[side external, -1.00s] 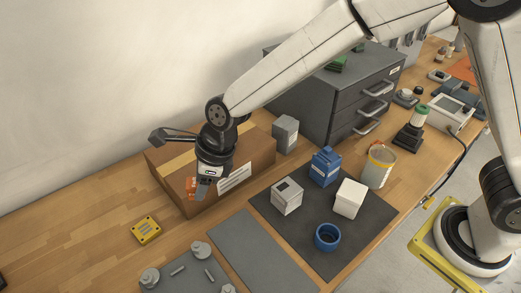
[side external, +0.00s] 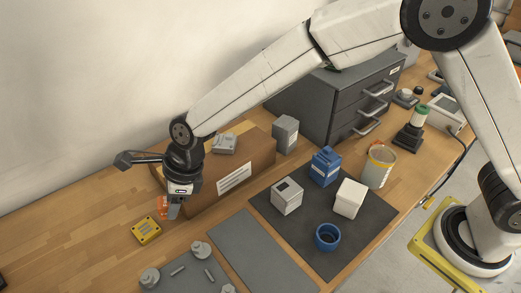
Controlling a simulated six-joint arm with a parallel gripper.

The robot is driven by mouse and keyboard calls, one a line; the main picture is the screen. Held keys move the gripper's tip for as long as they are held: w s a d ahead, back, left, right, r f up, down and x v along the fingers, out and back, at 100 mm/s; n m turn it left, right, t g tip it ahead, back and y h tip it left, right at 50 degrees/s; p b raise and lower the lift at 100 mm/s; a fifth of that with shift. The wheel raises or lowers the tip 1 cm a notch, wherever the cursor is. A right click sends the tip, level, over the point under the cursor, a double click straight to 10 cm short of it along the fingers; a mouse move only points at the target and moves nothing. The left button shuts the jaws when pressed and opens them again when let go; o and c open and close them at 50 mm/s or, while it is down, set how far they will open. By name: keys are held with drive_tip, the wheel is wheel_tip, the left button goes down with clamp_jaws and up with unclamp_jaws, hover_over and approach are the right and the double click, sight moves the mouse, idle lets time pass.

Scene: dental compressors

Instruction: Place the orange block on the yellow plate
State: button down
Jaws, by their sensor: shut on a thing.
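The orange block (side external: 163,205) is held at the tip of my gripper (side external: 170,210), which is shut on it. Part of the block is hidden behind the gripper's grey finger. The yellow plate (side external: 146,230) lies flat on the wooden bench, just below and left of the block in the picture. It is a small square with dark marks on top. The block appears to be above the bench, apart from the plate; its exact height is hard to tell.
A cardboard box (side external: 240,172) stands right behind my gripper, with a grey part (side external: 224,143) on top. A grey panel with metal fittings (side external: 190,272) lies in front. A dark mat (side external: 290,238) to the right bears several blocks and a blue cup. Bench left of the plate is clear.

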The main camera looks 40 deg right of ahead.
sight(145, 229)
drive_tip(key=w+a+f, duration=0.1)
drive_tip(key=w+f, duration=0.1)
drive_tip(key=w+a+f, duration=0.3)
drive_tip(key=w+f, duration=0.1)
drive_tip(key=shift+w+a, duration=0.3)
drive_tip(key=shift+w+a+f, duration=0.35)
drive_tip(key=shift+w+f, duration=0.15)
drive_tip(key=shift+f, duration=0.25)
drive_tip(key=shift+w+a+f, duration=0.15)
drive_tip(key=shift+w+f, duration=0.05)
drive_tip(key=shift+f, duration=1.6)
drive_tip(key=shift+f, duration=0.2)
drive_tip(key=shift+c, duration=1.3)
unclamp_jaws()
